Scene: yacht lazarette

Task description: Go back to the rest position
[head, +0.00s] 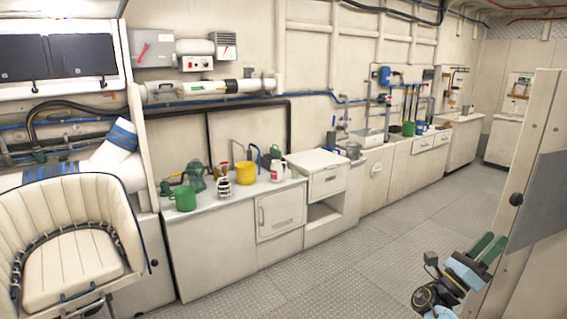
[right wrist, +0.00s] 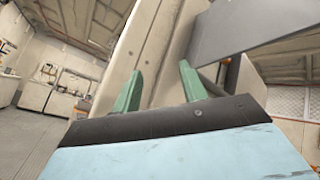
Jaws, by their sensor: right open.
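My right gripper (head: 484,246) shows at the lower right of the head view, in front of a cream panel. Its two green fingers stand apart with nothing between them. In the right wrist view the same open gripper (right wrist: 160,88) points toward the cream panel. I cannot tell whether the fingertips touch it. My left gripper is not in view.
The cream upright panel (head: 530,240) with a grey plate (head: 541,200) stands close at the right. A counter (head: 215,213) along the wall holds a green mug (head: 184,198) and yellow pot (head: 245,173). A cream seat (head: 70,235) is at left. The floor (head: 370,250) between is clear.

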